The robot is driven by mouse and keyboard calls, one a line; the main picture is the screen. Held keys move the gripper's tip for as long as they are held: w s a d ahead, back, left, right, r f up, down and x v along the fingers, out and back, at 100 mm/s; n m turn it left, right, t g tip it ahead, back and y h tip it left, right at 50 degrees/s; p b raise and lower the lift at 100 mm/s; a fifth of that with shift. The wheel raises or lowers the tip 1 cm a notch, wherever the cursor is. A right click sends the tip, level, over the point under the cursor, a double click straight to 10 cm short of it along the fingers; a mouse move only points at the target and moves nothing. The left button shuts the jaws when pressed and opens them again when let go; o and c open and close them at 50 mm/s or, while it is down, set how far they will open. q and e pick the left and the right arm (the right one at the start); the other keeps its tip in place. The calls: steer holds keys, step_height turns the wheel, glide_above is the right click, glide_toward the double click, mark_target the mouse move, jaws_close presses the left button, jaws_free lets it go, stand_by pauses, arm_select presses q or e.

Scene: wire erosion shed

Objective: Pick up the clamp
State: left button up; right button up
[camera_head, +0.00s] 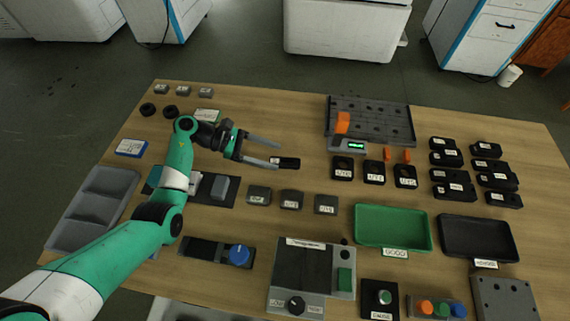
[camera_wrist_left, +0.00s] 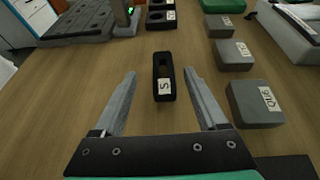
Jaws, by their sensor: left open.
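A small black slotted block (camera_head: 289,162) with a white label lies on the table and looks like the clamp. It also shows in the left wrist view (camera_wrist_left: 158,66), lying lengthwise with its label end nearest me. My left gripper (camera_head: 278,156) is open and empty. In the wrist view its fingertips (camera_wrist_left: 160,72) stand to either side of the block, with visible gaps, so it is not gripped. How high the fingers are above the table is hard to tell. My right gripper is not in view.
Grey labelled blocks (camera_head: 291,199) stand in a row near the gripper. Black labelled pieces (camera_head: 342,168) lie to the right, below a dark grid plate (camera_head: 372,106). A green tray (camera_head: 358,234) and a black tray (camera_head: 445,240) sit at right. Bare wood surrounds the slotted block.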

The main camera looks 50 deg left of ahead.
mark_target(297, 162)
arm_select(q)
steer(key=shift+w+d+f, duration=0.1)
steer(key=shift+w+d, duration=0.15)
steer(key=shift+w, duration=0.15)
steer(key=x, duration=0.1)
steer(key=b+x, duration=0.1)
steer(key=x, duration=0.1)
steer(key=b+x, duration=0.1)
steer(key=shift+s+d, duration=0.15)
steer(key=shift+d, duration=0.4)
steer(key=shift+w+d, duration=0.2)
steer(key=shift+w, duration=0.05)
jaws_close()
